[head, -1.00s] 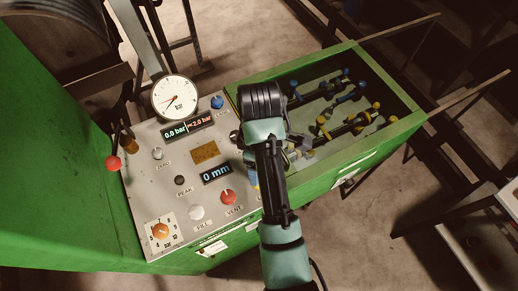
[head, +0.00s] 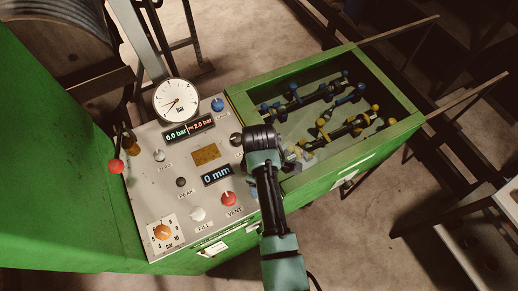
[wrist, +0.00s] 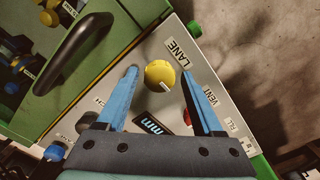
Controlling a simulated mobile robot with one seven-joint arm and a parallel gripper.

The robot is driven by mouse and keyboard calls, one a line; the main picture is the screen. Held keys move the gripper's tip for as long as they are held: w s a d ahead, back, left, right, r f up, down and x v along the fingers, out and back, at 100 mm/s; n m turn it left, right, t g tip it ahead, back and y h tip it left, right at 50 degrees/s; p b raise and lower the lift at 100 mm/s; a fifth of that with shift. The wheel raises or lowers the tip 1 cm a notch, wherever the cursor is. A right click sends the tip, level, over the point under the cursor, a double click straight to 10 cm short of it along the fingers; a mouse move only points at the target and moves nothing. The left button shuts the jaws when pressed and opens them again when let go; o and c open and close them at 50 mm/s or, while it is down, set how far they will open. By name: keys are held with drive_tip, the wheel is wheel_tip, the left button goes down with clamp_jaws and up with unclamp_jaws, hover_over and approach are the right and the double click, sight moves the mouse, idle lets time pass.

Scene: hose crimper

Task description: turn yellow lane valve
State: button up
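The yellow lane valve knob (wrist: 159,74) shows in the wrist view, a round knob with a pale pointer mark, beside the LANE label (wrist: 180,52) on the grey panel. My gripper (wrist: 160,72) is open, its two blue fingers on either side of the knob with a gap at each side. I cannot tell how far the fingertips stand above the panel. In the head view my wrist and arm hide the knob and fingers.
The grey panel carries a red VENT knob (head: 228,198), a white FILL knob (head: 198,214), an orange dial (head: 162,232), a blue knob (head: 218,104) and a gauge (head: 176,100). A black handle (wrist: 75,50) is near the left finger. Yellow and blue fittings lie in the green-framed bay (head: 413,122).

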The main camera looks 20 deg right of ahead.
clamp_jaws()
drive_tip(key=shift+r+m, duration=0.1)
drive_tip(key=shift+m, duration=0.2)
drive_tip(key=m+p, duration=0.1)
drive_tip(key=m, duration=0.1)
drive_tip(key=shift+m+p, duration=0.35)
drive_tip(key=shift+m, duration=0.05)
drive_tip(key=m+p, duration=0.1)
drive_tip(key=m, duration=0.4)
drive_tip(key=shift+w+p, duration=0.1)
drive_tip(key=shift+p, duration=0.25)
drive_tip(key=m+p, duration=0.1)
drive_tip(key=m, duration=0.4)
drive_tip(key=shift+m+p, duration=0.35)
drive_tip(key=shift+m, duration=1.85)
